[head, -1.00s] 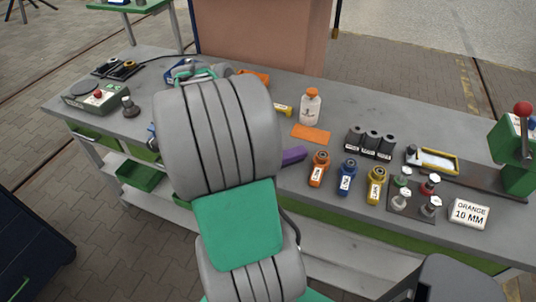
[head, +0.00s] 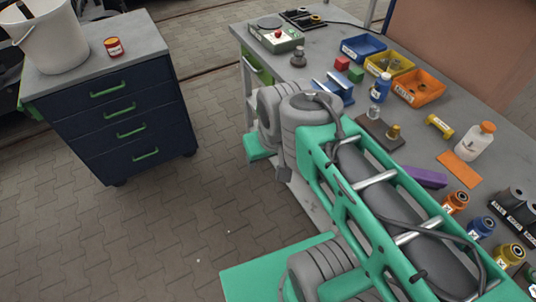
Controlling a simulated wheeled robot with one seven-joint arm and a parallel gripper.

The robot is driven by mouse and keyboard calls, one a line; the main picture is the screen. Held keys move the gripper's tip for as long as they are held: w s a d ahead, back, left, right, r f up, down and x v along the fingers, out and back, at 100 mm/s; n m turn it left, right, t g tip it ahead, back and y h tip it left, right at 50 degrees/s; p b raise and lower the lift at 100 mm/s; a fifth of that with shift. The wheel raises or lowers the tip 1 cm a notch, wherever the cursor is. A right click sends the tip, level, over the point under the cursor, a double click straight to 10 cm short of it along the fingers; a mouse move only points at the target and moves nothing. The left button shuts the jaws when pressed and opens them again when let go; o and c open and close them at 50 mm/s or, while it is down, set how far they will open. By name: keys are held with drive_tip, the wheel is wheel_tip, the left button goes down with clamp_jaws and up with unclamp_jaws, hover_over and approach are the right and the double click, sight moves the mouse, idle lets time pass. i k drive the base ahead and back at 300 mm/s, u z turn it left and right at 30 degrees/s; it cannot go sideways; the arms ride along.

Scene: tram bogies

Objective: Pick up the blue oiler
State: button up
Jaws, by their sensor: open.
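A second blue item, a short tagged canister with a ring-shaped top (head: 481,228), stands at the right between an orange one (head: 456,203) and a yellow one (head: 509,256). My green and grey arm crosses the lower right of the head view and hides part of the bench's front. My gripper cannot be made out in this view. Nothing is seen touching either blue item.
Blue (head: 363,48), yellow (head: 389,63) and orange (head: 418,87) bins stand behind the bottle. A dark drawer cabinet (head: 123,108) stands left, with clear paved floor between.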

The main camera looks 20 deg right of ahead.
sight(381, 88)
drive_tip(key=z, duration=1.45)
drive_tip(key=k, duration=0.55)
drive_tip(key=u, duration=0.6)
drive_tip(key=i, duration=0.4)
drive_tip(key=u, duration=0.65)
drive_tip(key=i, duration=1.05)
drive_tip(key=z, duration=0.3)
